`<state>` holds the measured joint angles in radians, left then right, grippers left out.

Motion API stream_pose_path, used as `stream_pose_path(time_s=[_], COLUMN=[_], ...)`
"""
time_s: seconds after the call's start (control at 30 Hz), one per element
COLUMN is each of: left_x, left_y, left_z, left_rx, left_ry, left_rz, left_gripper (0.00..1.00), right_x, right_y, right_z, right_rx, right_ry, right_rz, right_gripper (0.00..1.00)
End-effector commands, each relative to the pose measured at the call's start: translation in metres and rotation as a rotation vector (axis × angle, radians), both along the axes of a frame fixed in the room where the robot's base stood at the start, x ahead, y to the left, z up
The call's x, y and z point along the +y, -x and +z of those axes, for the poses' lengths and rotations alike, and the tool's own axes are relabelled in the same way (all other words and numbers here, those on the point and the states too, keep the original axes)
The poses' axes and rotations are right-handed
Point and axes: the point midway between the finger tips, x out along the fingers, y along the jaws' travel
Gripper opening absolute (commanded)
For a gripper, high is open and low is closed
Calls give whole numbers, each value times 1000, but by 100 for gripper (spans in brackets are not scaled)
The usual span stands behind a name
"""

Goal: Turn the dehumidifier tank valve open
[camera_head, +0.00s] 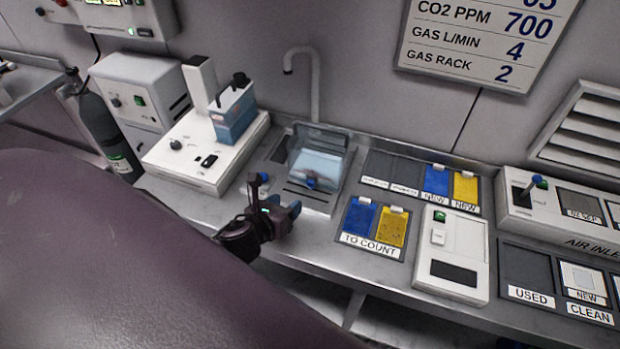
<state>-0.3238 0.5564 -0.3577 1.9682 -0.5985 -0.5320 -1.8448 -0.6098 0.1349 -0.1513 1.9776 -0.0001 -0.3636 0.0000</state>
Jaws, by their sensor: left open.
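A clear tank (321,163) with pale blue liquid stands in a metal tray under a grey bent pipe (314,85). A small blue knob (312,181), which looks like the tank's valve, is low on its front side. Whether the valve is open or shut I cannot tell. My left gripper (277,203) is open, to the left of and nearer than the knob, above the counter. It appears apart from the knob, with nothing seen between its fingers. My right gripper is out of view.
A white device with a blue container (235,115) stands left of the tank. Blue and yellow cards lie in the TO COUNT tray (350,237) to the right. My own arm covers the lower left.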

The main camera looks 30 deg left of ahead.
Motion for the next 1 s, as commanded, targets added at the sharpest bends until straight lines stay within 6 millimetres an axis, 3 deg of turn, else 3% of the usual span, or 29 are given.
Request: stream_pose_path(time_s=[0.17, 0.6, 1.0], left_x=[1, 5, 7], left_y=[-14, -79, -99], left_z=[-5, -32, -40], left_rx=[-2, 0, 0], left_ry=[-14, -10, -9], left_rz=[-5, -4, -5], left_gripper=[51, 51, 51], right_x=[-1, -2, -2], right_y=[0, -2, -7], right_z=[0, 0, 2], right_rx=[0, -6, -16], right_ry=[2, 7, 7], right_rz=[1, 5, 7], right_gripper=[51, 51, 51])
